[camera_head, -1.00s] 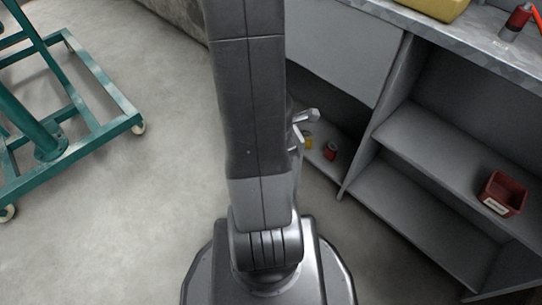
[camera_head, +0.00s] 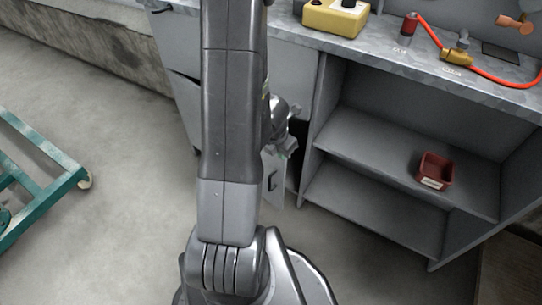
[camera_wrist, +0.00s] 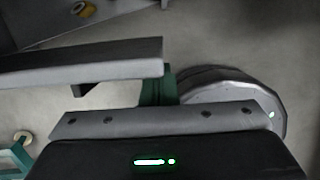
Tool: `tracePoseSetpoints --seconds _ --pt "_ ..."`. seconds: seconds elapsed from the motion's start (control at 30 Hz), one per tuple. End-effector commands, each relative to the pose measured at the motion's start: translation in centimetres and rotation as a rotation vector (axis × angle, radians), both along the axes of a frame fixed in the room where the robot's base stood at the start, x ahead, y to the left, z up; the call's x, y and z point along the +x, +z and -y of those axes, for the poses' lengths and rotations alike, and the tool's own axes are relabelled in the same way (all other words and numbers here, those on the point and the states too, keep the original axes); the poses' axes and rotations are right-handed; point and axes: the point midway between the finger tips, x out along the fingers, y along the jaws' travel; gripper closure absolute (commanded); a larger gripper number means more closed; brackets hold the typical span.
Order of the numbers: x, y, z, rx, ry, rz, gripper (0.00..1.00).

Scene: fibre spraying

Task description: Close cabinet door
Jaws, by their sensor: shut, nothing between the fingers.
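The cabinet door (camera_head: 274,182) is a grey panel with a small dark handle, standing ajar below the worktop. My arm hides its left part in the head view. In the wrist view its top edge (camera_wrist: 80,62) runs as a grey bar from the left, with the handle beneath it. My gripper (camera_head: 284,146) is shut and empty, close to the door's upper part; I cannot tell whether it touches. The grey cabinet (camera_head: 312,110) shows a dark gap right of the door.
Open shelves (camera_head: 400,160) to the right hold a red bin (camera_head: 435,171). A yellow box (camera_head: 335,18) and an orange hose (camera_head: 440,45) lie on the worktop. A teal wheeled frame (camera_head: 45,170) stands at left. The floor between is clear.

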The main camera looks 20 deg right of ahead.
Motion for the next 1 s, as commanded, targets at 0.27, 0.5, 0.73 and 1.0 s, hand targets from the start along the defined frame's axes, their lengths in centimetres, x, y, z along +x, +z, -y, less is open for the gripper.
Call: tracePoseSetpoints --seconds 0.27,0.5,0.73,1.0 --pt "1.2 0.1 2.0 0.001 0.037 0.001 1.00" --pt "1.6 0.0 2.6 0.000 0.051 0.001 1.00" --pt "1.6 0.0 2.6 0.000 0.051 0.001 1.00" --pt "1.7 0.0 2.5 0.000 0.052 0.000 1.00"
